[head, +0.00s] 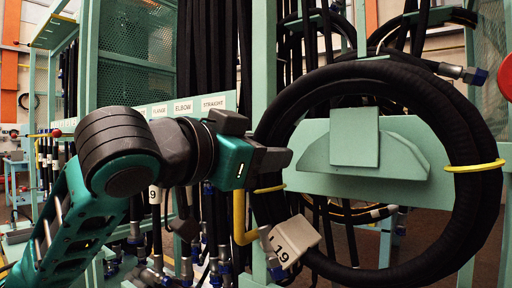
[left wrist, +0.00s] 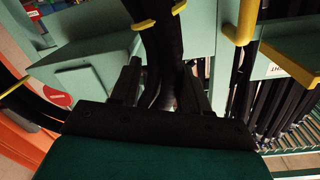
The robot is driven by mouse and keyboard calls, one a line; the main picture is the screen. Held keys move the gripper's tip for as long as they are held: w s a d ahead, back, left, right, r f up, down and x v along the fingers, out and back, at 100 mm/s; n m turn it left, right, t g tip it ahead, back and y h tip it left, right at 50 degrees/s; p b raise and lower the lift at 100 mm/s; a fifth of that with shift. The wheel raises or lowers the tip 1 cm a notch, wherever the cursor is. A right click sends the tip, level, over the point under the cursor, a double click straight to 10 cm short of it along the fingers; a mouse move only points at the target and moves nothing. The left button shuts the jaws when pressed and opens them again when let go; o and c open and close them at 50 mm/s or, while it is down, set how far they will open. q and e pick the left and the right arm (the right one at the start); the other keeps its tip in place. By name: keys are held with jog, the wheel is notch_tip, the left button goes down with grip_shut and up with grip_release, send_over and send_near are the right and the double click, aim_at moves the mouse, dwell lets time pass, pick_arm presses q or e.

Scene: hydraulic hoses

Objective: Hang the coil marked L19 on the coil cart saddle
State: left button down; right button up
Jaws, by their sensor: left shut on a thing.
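The coil (head: 465,125) is a thick ring of black hose with yellow ties and a pale tag (head: 290,241). The tag reads "19"; I cannot make out a letter before it. My left gripper (head: 280,160) is shut on the coil's left side. In the left wrist view the hose (left wrist: 160,45) runs between the fingers of the gripper (left wrist: 165,88). The mint saddle (head: 365,158), a curved block with an upright plate, shows inside the ring's opening. The coil's top is above it with a gap. I cannot tell whether the coil is around it or in front.
A mint crossbeam (head: 470,185) runs behind the coil. More hoses hang behind it, one with a blue-ended fitting (head: 472,75). A rack of hanging hoses with labels such as "STRAIGHT" (head: 214,104) stands at left. A red round object (head: 505,76) is at the right edge.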

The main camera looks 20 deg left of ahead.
pick_arm(q)
jog(key=shift+r+p+x, duration=0.25)
jog(key=shift+p+x, duration=0.05)
jog(key=shift+x, duration=0.75)
jog(key=shift+p+x, duration=0.65)
jog(key=shift+x, duration=1.05)
notch_tip(320, 180, down, 3)
jog(key=shift+w+a+r+b, duration=0.1)
jog(key=shift+w+a+b, duration=0.05)
jog(key=shift+b, duration=0.65)
jog(key=shift+f, duration=0.25)
pick_arm(e)
jog(key=shift+r, duration=0.1)
